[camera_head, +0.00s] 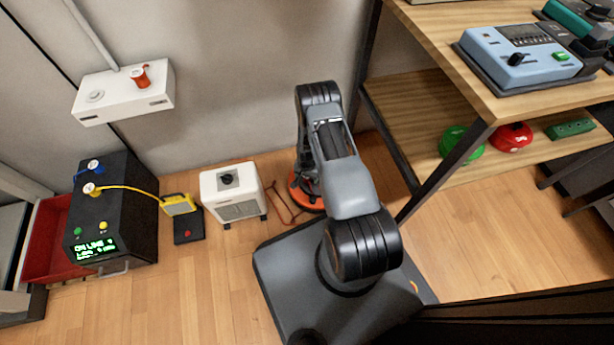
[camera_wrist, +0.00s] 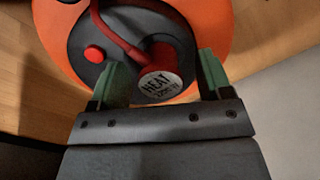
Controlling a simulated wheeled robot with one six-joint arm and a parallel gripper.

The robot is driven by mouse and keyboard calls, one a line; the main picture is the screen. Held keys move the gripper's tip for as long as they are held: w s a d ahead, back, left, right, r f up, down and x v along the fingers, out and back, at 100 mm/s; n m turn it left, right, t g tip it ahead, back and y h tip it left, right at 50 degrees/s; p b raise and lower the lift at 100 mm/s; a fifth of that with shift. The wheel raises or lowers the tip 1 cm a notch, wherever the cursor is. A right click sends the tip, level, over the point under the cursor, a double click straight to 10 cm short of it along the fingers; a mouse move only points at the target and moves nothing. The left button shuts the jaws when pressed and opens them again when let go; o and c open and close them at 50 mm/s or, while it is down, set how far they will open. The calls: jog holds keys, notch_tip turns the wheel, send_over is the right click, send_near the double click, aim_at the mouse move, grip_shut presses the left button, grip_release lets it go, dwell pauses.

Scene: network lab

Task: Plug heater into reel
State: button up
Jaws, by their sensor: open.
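The heater (camera_head: 232,193) is a white box with a dark knob on top, standing on the floor by the wall. The reel (camera_head: 308,197), orange with a dark centre, is on the floor to its right, partly hidden by my arm. In the wrist view the orange reel (camera_wrist: 212,25) shows its dark face and a red button (camera_wrist: 95,54). A red plug (camera_wrist: 160,82) with a round label reading HEAT sits over the reel's face, its red cord (camera_wrist: 113,32) curving away. My gripper (camera_wrist: 162,62) is open, its green fingers on either side of the plug. Whether the plug is seated is unclear.
A red cord (camera_head: 284,211) lies between heater and reel. Left stand a black power unit (camera_head: 115,205), a yellow plug (camera_head: 178,205) on a dark block and a red bin (camera_head: 50,240). A wooden shelf unit (camera_head: 440,85) rises on the right. Floor in front of the heater is clear.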

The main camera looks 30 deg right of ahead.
notch_tip(320, 180, up, 14)
jog(key=p, duration=0.5)
jog(key=shift+f+p, duration=0.2)
jog(key=shift+p, duration=0.1)
jog(key=shift+s+a, duration=0.1)
